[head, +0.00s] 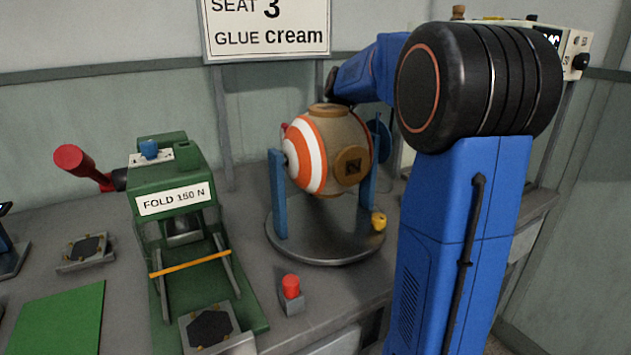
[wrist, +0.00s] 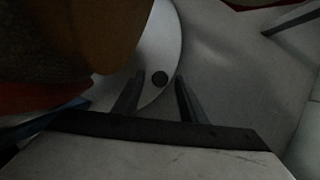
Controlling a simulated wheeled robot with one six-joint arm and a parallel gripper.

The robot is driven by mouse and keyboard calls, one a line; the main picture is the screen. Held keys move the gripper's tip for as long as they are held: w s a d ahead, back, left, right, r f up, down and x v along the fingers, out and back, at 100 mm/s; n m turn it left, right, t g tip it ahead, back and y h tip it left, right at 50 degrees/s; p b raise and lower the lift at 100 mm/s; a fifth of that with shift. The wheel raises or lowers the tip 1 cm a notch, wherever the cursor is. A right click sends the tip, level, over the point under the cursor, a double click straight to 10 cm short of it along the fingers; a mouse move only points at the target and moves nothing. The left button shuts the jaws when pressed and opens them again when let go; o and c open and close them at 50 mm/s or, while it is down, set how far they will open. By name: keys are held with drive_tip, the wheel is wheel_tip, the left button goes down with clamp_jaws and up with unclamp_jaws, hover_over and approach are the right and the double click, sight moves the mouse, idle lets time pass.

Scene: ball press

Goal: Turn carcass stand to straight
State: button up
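The carcass stand is a round grey disc (head: 325,245) with two upright blue posts (head: 279,195). Its rim also shows in the wrist view (wrist: 165,40). A ball-shaped carcass (head: 335,140) hangs between the posts, tan with orange and white rings on its left side and brown round fittings. A yellow knob (head: 379,221) stands at the disc's right edge. My gripper (wrist: 159,80) is open, its two dark fingers apart. In the head view my gripper is hidden behind the carcass and my arm.
A green press (head: 180,235) labelled FOLD 150 N, with a red-ended lever (head: 70,158), stands left of the stand. A red button (head: 291,287) sits in front of the disc. A sign (head: 268,25) reads SEAT 3, GLUE cream. Bare bench lies between press and stand.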

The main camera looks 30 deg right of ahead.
drive_tip(key=shift+a+f, duration=0.1)
drive_tip(key=shift+f, duration=0.1)
clamp_jaws()
drive_tip(key=shift+s, duration=0.1)
